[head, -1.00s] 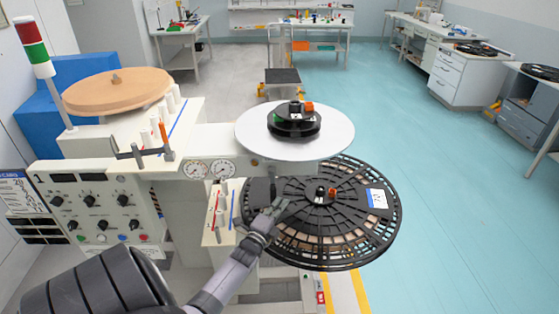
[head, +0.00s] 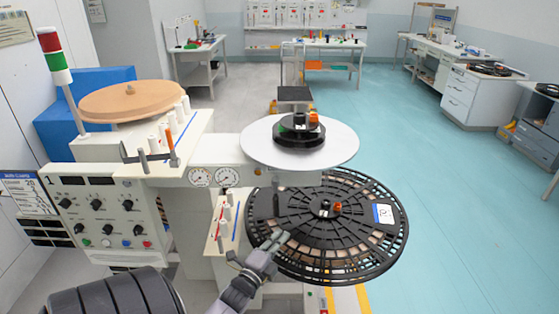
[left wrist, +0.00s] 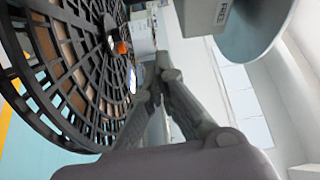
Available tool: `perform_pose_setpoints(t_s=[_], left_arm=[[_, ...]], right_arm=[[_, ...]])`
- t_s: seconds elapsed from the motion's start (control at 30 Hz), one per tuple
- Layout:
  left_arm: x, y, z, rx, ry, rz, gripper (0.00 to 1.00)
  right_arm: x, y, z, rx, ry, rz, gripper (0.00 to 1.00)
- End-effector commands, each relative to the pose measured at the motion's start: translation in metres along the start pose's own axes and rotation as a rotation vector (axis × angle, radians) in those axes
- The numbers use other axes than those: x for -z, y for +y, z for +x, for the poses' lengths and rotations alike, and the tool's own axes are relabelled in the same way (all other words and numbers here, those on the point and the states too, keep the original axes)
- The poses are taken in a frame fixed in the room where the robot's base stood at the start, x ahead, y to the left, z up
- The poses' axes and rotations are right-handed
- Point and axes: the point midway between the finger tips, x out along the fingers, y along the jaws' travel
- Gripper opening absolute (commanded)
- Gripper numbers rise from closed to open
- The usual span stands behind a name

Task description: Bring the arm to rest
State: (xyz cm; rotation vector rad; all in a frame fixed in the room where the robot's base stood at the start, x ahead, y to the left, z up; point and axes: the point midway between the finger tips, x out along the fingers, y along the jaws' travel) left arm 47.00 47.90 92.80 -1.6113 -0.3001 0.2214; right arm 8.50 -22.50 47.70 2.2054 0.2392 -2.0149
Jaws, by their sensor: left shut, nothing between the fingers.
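My left gripper (head: 280,238) is shut and empty, in front of the left part of the large black slotted reel (head: 375,245) in the head view. In the left wrist view its fingertips (left wrist: 160,62) meet, with the black reel (left wrist: 60,85) close on the left side. I cannot tell whether the gripper touches the reel. My right gripper is not in view.
The rewind station's control panel (head: 105,208) stands at the left, with a tan disc (head: 125,103) on top. A white disc (head: 345,150) with a small black hub (head: 298,135) sits above the reel. Open floor (head: 460,210) lies to the right.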

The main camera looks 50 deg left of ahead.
Motion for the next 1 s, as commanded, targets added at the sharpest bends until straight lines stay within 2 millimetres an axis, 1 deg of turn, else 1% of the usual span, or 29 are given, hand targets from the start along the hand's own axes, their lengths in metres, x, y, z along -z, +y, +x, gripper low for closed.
perform_pose_setpoints(t_s=[0.1, 0.2, 0.57, 0.67, 0.77, 0.8, 0.87, 0.9, 0.97, 1.0], left_arm=[[0.0, 0.0, -0.001, 0.0, -0.001, 0.0, 0.0], [0.0, 0.0, -0.001, 0.0, -0.001, 0.001, 0.0], [0.0, 0.001, 0.0, -0.002, 0.0, -0.001, 0.0], [0.002, 0.015, -0.003, -0.033, 0.0, -0.028, 0.0], [0.011, 0.056, -0.012, -0.122, -0.003, -0.107, 0.0], [0.016, 0.08, -0.018, -0.176, -0.006, -0.153, 0.0], [0.025, 0.119, -0.032, -0.267, -0.017, -0.232, 0.0], [0.032, 0.147, -0.044, -0.333, -0.028, -0.287, 0.0], [0.042, 0.188, -0.065, -0.433, -0.052, -0.367, 0.0], [0.048, 0.214, -0.08, -0.5, -0.072, -0.416, 0.0]], right_arm=[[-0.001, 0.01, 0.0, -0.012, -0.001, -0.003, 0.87], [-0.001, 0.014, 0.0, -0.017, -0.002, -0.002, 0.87], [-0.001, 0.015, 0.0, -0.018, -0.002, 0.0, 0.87], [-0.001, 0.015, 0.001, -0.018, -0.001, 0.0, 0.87], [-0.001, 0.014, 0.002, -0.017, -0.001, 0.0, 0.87], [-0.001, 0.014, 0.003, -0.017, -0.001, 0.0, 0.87], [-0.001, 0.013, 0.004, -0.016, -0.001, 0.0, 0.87], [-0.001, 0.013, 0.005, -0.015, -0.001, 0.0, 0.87], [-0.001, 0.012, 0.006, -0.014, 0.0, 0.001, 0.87], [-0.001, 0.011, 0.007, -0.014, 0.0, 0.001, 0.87]])
